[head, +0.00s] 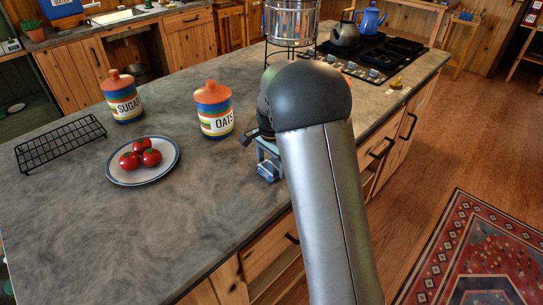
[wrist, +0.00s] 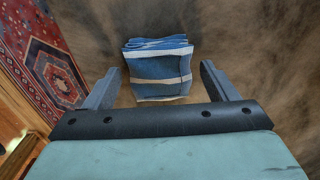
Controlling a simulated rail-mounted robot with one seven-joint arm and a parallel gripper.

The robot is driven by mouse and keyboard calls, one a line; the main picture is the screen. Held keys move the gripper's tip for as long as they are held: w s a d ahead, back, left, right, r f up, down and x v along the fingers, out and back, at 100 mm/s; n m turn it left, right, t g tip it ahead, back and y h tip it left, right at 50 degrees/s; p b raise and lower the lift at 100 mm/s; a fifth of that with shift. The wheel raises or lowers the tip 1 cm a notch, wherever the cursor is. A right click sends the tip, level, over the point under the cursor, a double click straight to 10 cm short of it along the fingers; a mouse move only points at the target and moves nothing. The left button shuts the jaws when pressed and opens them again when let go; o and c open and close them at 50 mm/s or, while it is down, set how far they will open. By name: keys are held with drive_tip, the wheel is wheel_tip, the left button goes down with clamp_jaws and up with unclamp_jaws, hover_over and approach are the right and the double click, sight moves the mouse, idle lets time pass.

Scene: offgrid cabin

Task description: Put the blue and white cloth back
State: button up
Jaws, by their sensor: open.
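The blue and white cloth (wrist: 158,66) is a folded, striped stack on the grey counter. In the wrist view it lies ahead of my palm, framed by the two fingertips. My gripper (wrist: 162,70) is open, with a finger on each side of the cloth and a gap showing at both sides. I cannot tell how far the fingertips are above the counter. In the head view the cloth (head: 268,171) shows near the counter's front edge, and my arm hides part of it and most of my gripper.
The grey counter (head: 150,225) holds a plate (head: 119,174) with red tomatoes, an oats jar (head: 214,109), a sugar jar (head: 122,98) and a black wire rack (head: 58,143). A stove (head: 372,62) with a kettle is beyond my arm. The counter's front left is clear.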

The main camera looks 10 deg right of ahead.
wheel_tip(320, 180, up, 16)
drive_tip(key=b, duration=0.1)
drive_tip(key=s+f+n, duration=0.3)
drive_tip(key=s+n, duration=0.1)
drive_tip(key=s, duration=0.6)
drive_tip(key=s+f+n, duration=0.3)
drive_tip(key=s+n, duration=0.1)
drive_tip(key=s, duration=0.7)
drive_tip(key=s+f+n, duration=0.3)
drive_tip(key=s+n, duration=0.1)
drive_tip(key=s, duration=0.7)
drive_tip(key=shift+a+f+t, duration=0.15)
drive_tip(key=shift+f+t, duration=0.15)
drive_tip(key=shift+f, duration=0.1)
